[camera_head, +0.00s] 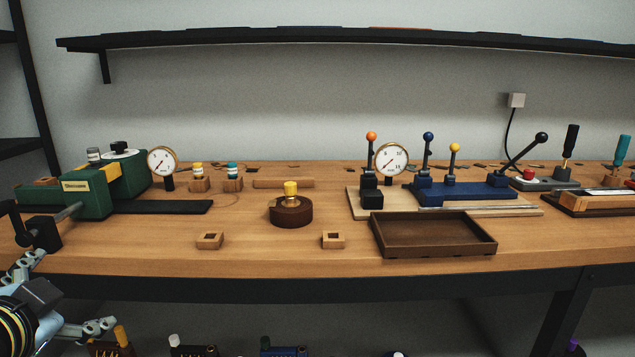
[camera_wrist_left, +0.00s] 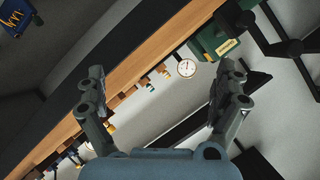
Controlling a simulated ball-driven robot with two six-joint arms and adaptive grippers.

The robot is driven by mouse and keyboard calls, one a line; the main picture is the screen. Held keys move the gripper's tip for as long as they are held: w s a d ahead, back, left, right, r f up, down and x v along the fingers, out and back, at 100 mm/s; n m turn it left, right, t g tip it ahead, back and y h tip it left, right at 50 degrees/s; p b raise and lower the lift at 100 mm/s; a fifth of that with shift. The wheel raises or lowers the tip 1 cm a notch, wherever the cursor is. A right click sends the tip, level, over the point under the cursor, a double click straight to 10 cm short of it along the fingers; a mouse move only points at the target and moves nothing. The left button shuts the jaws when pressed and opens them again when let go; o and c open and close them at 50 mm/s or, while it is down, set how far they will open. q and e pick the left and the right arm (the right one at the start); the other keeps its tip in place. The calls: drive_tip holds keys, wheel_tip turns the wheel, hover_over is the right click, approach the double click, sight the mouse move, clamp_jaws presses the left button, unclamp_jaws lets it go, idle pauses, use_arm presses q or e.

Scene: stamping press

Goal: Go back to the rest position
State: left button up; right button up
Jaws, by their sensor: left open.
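My left gripper (camera_head: 75,290) is at the lower left of the head view, in front of the workbench (camera_head: 150,258) and below its top edge. Its two fingers are spread apart with nothing between them. In the left wrist view the open fingers (camera_wrist_left: 162,70) frame the tilted bench edge, with empty air between them. The gripper touches nothing that I can see. My right gripper is in neither view.
On the bench stand a green machine (camera_head: 88,192), a brown round block with a yellow knob (camera_head: 291,211), an empty brown tray (camera_head: 434,246), a dial gauge (camera_head: 391,159) and several levers. A dark shelf (camera_head: 340,38) hangs above. The front left bench top is mostly clear.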

use_arm(q)
drive_tip(key=s+d+f+n+g+h, duration=0.1)
drive_tip(key=s+d+f+n+g, duration=0.15)
drive_tip(key=s, duration=0.45)
drive_tip(key=s+d+f+n+g+h, duration=0.1)
drive_tip(key=s+d+f+g, duration=0.2)
drive_tip(key=s, duration=0.5)
drive_tip(key=s+d+f+n+g+h, duration=0.1)
drive_tip(key=s+f+n+g, duration=0.2)
drive_tip(key=s, duration=0.4)
drive_tip(key=s+a+f+g+b, duration=0.1)
drive_tip(key=f+b, duration=0.1)
drive_tip(key=f, duration=0.9)
drive_tip(key=s+a+f+m+g+b, duration=0.1)
drive_tip(key=f+b, duration=0.1)
drive_tip(key=f, duration=0.9)
drive_tip(key=s+a+f+b, duration=0.1)
drive_tip(key=s+f+b, duration=0.1)
drive_tip(key=f, duration=0.9)
drive_tip(key=s+a+f+g+b, duration=0.1)
drive_tip(key=s+f+b, duration=0.2)
drive_tip(key=s+f, duration=1.5)
drive_tip(key=shift+s+f+g, duration=0.25)
drive_tip(key=shift+s+g, duration=0.05)
drive_tip(key=shift+g, duration=0.05)
drive_tip(key=shift+a, duration=0.1)
